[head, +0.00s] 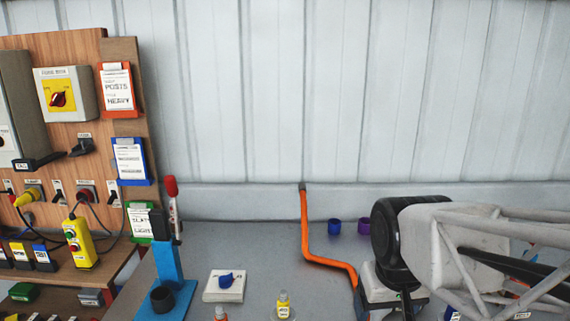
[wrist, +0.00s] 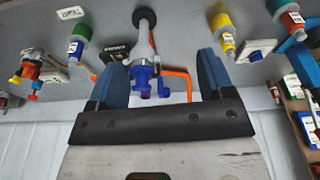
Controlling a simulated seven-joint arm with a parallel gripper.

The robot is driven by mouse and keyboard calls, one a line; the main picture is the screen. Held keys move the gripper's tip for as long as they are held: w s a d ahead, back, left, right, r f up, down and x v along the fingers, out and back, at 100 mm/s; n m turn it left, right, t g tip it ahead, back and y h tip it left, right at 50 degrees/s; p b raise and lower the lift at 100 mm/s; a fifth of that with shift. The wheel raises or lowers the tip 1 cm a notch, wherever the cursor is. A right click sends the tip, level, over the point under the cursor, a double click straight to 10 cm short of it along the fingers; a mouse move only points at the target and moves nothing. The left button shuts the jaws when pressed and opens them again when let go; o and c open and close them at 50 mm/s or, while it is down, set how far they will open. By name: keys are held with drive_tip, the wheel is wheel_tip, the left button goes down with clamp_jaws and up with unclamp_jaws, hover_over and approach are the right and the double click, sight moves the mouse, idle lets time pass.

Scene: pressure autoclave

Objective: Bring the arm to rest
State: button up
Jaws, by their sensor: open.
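My gripper (wrist: 156,72) shows in the wrist view with its two blue fingers wide apart. A grey device (wrist: 146,45) with a black round end and blue parts (wrist: 143,80) appears in the gap between the fingers; the fingers do not visibly grip it, and I cannot tell its distance. In the head view my pale arm reaches in from the right over the bench (head: 250,248). My fingers cannot be made out there.
An orange pipe (head: 306,225) bends across the bench. Blue (head: 334,226) and purple (head: 364,227) cups stand behind. A blue stand (head: 170,275), a white block with a blue knob (head: 224,286) and a yellow bottle (head: 283,305) stand left of my arm. A wooden control panel (head: 85,50) fills the left.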

drive_tip(key=shift+m, duration=0.4)
drive_tip(key=s, duration=0.1)
drive_tip(key=s+d, duration=0.1)
drive_tip(key=s, duration=0.1)
drive_tip(key=s+d+f, duration=0.1)
drive_tip(key=s, duration=0.1)
drive_tip(key=shift+s+f, duration=0.1)
